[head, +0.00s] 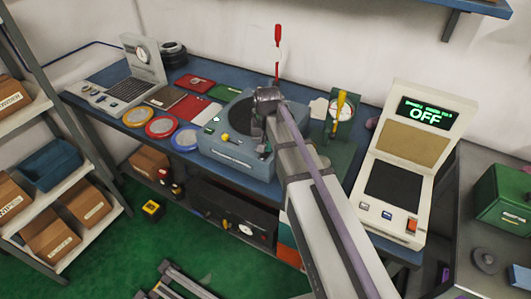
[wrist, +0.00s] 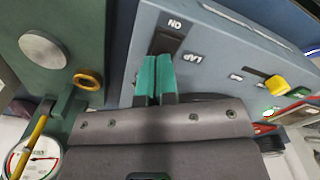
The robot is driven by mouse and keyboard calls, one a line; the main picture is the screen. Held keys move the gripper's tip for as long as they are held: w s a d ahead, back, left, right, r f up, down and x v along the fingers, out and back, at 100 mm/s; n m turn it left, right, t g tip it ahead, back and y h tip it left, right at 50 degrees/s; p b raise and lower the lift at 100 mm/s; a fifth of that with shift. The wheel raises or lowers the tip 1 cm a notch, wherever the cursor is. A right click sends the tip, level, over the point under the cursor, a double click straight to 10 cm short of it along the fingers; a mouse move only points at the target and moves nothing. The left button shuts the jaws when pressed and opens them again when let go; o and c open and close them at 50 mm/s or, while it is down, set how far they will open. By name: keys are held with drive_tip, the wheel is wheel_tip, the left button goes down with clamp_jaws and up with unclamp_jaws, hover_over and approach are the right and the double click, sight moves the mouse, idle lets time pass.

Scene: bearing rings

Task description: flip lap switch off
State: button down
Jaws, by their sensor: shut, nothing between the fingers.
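The lap machine (head: 232,150) is a blue-grey box with a round plate on the blue bench in the head view. Its grey face (wrist: 225,50) fills the upper middle of the wrist view. The dark lap switch (wrist: 168,40) sits there beside upside-down "ON" and "LAP" lettering; its rocker position is hard to tell. My gripper (head: 263,152) is at the right front of the machine. Its teal fingertips (wrist: 156,75) are shut together and empty, just below the switch in the wrist view and partly covering it. Contact cannot be told. In the head view my arm hides the switch.
A yellow knob (wrist: 276,85) is on the same face, to the right. A green gauge stand (head: 340,125) with a yellow lever is close on the machine's right. A white tester (head: 400,170) reading "OFF" stands further right. Coloured ring trays (head: 162,127) lie left.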

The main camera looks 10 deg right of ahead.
drive_tip(key=shift+f, duration=0.2)
wheel_tip(320, 180, up, 7)
drive_tip(key=p, duration=0.7)
drive_tip(key=shift+r, duration=0.15)
